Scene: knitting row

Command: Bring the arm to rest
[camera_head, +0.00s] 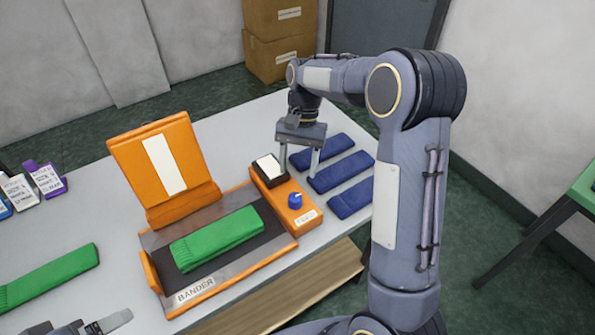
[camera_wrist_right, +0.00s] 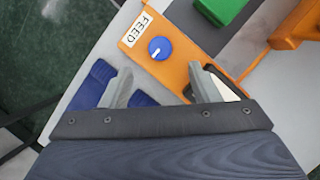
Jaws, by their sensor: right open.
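My right gripper (camera_head: 299,167) is open and empty, pointing down above the right part of the table, between the orange feed box (camera_head: 295,210) and the blue folded knits (camera_head: 337,172). In the right wrist view its two fingers (camera_wrist_right: 160,80) stand apart, with the feed box and its blue knob (camera_wrist_right: 161,48) beyond them and nothing between them. My right arm rises along the right of the head view and bends over the table. Only a small part of my left gripper (camera_head: 103,325) shows at the bottom left edge; its jaws are mostly cut off.
The orange bander (camera_head: 207,287) stands mid-table, its lid (camera_head: 190,150) raised and a green folded knit (camera_head: 218,238) on its bed. Another green knit (camera_head: 48,276) lies at left, near small labelled packs (camera_head: 45,178). Cardboard boxes (camera_head: 272,58) and a green chair (camera_head: 583,190) stand beyond the table.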

